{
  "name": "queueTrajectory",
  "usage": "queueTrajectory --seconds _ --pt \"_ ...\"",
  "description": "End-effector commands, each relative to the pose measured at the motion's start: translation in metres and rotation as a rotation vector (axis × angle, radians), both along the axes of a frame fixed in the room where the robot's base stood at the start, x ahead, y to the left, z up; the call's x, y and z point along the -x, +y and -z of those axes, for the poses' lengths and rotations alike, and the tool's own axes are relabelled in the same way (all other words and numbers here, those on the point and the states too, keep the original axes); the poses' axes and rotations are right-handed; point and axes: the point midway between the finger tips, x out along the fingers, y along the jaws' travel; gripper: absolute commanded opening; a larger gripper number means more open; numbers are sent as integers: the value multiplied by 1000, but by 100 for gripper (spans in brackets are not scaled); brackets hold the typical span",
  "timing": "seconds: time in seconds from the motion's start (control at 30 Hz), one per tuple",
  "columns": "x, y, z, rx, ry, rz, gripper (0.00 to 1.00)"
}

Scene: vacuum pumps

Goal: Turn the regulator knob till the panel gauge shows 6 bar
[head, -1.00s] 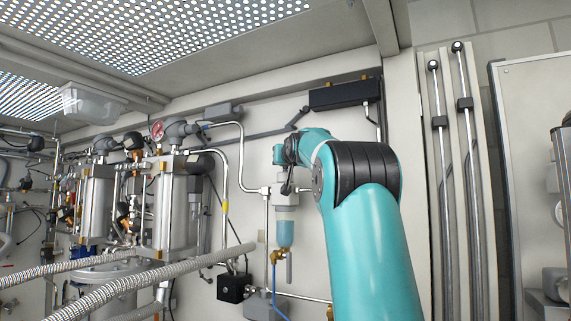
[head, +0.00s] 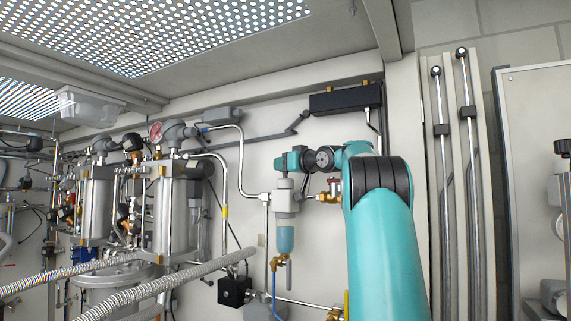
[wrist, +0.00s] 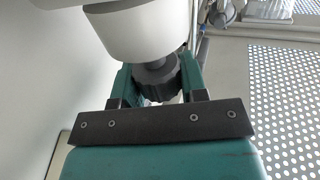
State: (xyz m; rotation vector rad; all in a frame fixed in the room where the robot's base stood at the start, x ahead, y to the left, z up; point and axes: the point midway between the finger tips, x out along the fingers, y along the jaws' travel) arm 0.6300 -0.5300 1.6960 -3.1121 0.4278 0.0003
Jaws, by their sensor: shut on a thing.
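The regulator has a white body (head: 287,201) with a clear blue bowl (head: 285,238) below it, on the wall in the head view. Its dark ribbed knob (wrist: 158,82) shows in the wrist view, beside the white body (wrist: 135,32). My gripper (wrist: 158,86) has its teal fingers on either side of the knob and is shut on it. In the head view my gripper (head: 284,176) is at the top of the regulator. A round gauge with a reddish face (head: 156,131) stands at the left. Its reading is too small to tell, and I cannot tell whether it is the panel gauge.
Brass fittings (head: 328,197) sit just right of the regulator. Metal pump cylinders (head: 171,212) and ribbed hoses (head: 150,285) fill the left. A black box (head: 345,97) is on the wall above. Vertical rods (head: 473,180) stand at the right.

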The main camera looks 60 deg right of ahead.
Motion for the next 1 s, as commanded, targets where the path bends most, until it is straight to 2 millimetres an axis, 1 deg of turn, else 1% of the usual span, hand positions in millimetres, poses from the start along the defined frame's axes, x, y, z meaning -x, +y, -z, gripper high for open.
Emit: queueTrajectory --seconds 0.27,0.3,0.37,0.4,0.63,0.73,0.87,1.0 --pt "0 0 0 2 -2 1 16" --pt "0 0 0 2 -2 1 46" --pt "0 0 0 2 -2 1 60" --pt "0 0 0 2 -2 1 65" --pt "0 0 0 0 -1 0 65" --pt "4 1 1 1 -1 1 65" --pt "23 5 4 3 -1 4 65" --pt "47 12 4 4 -2 5 65"
